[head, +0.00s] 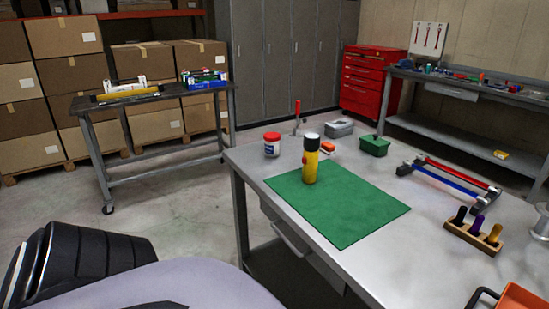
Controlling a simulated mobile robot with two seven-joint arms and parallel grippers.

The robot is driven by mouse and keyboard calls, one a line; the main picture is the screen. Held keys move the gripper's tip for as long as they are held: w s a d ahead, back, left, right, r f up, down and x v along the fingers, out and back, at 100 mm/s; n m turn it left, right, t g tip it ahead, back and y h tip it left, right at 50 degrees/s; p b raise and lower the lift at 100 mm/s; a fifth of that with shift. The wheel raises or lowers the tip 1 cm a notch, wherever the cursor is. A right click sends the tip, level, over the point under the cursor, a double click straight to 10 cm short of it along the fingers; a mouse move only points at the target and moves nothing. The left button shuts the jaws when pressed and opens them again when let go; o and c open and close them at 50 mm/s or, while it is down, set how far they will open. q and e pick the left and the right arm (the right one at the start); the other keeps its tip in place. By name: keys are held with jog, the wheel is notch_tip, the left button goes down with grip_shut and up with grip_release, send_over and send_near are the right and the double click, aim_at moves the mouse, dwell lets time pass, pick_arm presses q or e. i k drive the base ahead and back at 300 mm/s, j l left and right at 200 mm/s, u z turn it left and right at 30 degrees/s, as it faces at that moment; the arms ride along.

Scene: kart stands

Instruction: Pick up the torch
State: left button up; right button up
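The torch (310,164) is a yellow cylinder with a black top and a small red mark on its side. It stands upright on a green mat (345,215) near the mat's far left part, on the grey metal workbench (400,270). Nothing is touching it except the mat under it. Neither of my grippers can be made out in the head view.
Behind the torch are a white jar with a red lid (272,145), a red-handled tool (297,118), a small orange item (327,148) and a green box (374,146). To the right are a wooden holder (470,238) and an orange tray (520,297). The mat's front is clear.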

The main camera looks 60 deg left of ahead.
aim_at(311, 141)
jog(key=u, duration=1.55)
jog(key=i+j+z, duration=0.15)
jog(key=j, duration=0.3)
jog(key=i+j+z, duration=0.2)
jog(key=j, duration=0.3)
jog(key=j+z, duration=0.15)
jog(key=j, duration=0.35)
